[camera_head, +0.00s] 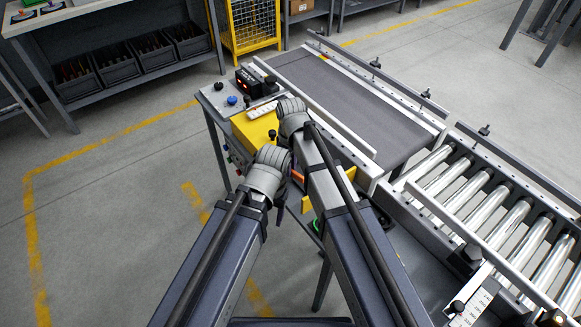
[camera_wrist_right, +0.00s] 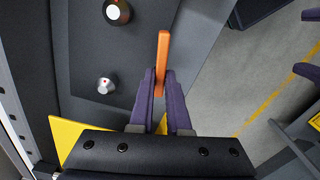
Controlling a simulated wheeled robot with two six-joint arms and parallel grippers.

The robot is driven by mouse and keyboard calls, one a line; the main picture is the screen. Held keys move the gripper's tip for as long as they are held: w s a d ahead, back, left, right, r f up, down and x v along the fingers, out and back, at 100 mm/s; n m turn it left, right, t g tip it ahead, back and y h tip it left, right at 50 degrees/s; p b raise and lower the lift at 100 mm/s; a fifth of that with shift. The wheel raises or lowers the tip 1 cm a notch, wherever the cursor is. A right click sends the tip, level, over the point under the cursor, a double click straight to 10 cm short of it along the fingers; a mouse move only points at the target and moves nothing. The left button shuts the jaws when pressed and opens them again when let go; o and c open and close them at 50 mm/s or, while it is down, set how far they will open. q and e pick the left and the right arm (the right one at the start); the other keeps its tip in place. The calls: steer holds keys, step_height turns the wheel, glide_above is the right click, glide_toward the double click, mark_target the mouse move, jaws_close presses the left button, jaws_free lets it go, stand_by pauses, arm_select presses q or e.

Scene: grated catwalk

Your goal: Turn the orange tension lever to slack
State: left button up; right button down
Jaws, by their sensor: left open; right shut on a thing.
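The orange tension lever (camera_wrist_right: 163,52) stands out from a dark grey panel (camera_wrist_right: 150,28) in the right wrist view. My right gripper (camera_wrist_right: 160,90) is shut on it, with a purple finger on each side. The lever's free end reaches beyond the fingertips. In the head view, a bit of the orange lever (camera_head: 297,176) shows between my two wrists, and my right gripper is hidden behind its own arm. Two purple fingertips of my left gripper (camera_wrist_right: 309,43) show at the right edge of the right wrist view, spread apart with nothing between them.
Beside the lever on the panel are a silver knob (camera_wrist_right: 106,85) and a black knob with a white top (camera_wrist_right: 117,11). A conveyor belt (camera_head: 345,95) and rollers (camera_head: 490,210) lie to the right. Open floor (camera_head: 110,220) is on the left.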

steer(key=shift+m, duration=1.3)
steer(key=c, duration=0.9)
jaws_free()
steer(key=shift+r, duration=0.1)
step_height(320, 180, up, 8)
steer(key=p, duration=0.8)
steer(key=shift+f, duration=0.2)
